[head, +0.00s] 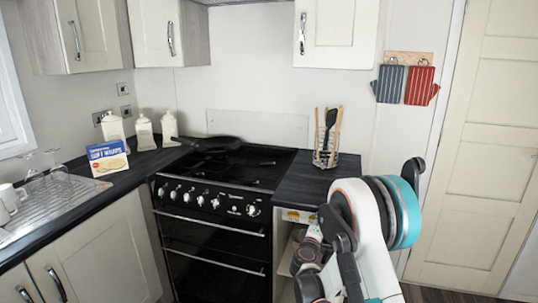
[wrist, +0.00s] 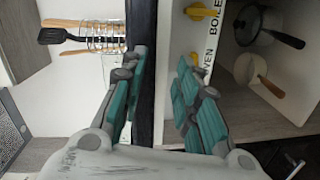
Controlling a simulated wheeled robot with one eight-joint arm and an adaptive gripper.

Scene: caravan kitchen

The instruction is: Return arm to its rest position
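My arm (head: 372,225) rises at the lower right of the head view, bent, with a white body and a teal ring at its upper joint. It stands in front of the right end of the counter and the cabinet below. My gripper (wrist: 163,65) shows in the wrist view with its two teal-padded fingers apart and nothing between them. The dark counter edge (wrist: 141,20) passes behind the fingers. I cannot clearly make out the fingers in the head view.
A utensil holder (head: 326,152) stands on the counter right of the black stove (head: 217,190). A pan (head: 215,143) sits on the hob. Pots with handles (wrist: 259,26) are in the open shelf. A closed door (head: 490,150) is at right. A blue box (head: 107,157) stands left.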

